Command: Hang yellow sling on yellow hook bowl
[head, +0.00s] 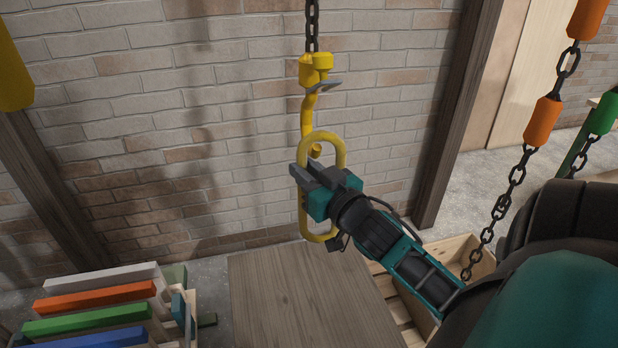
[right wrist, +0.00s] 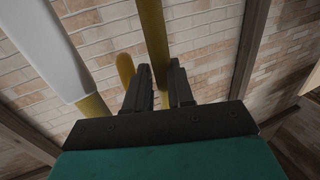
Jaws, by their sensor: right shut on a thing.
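The yellow sling (head: 304,224), a long upright ring, is held in my right gripper (head: 304,178), which is shut on its left side. In the right wrist view a yellow bar of it (right wrist: 153,40) runs between the fingers (right wrist: 160,88). The yellow hook (head: 307,112) hangs from a dark chain, with a grey latch at its side. The sling's top overlaps the hook's lower part in the head view, and the hook's rounded tip (head: 315,151) shows inside the ring's outline. I cannot tell whether the sling rests in the hook bowl. My left gripper is out of view.
A wooden surface (head: 300,295) lies below the sling. Stacked coloured bars (head: 95,307) stand at lower left. A wooden crate (head: 455,252) is behind my right arm. An orange-sleeved chain (head: 542,122) hangs at right. A brick wall (head: 200,130) stands behind, with dark posts.

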